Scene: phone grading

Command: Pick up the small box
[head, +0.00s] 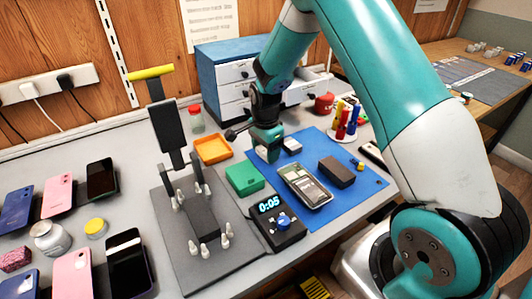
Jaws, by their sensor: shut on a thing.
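My gripper (273,155) is low over the back left part of the blue mat (318,221), pointing down. A small box (291,145), pale grey on top and dark at the side, is right against its right side. My gripper is shut on this small box; the fingertips and the hold itself are largely hidden by the gripper body. I cannot tell whether the box touches the mat.
A phone (306,185), a dark brown block (337,172) and a green box (245,178) lie close in front. White drawers (237,92) stand behind.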

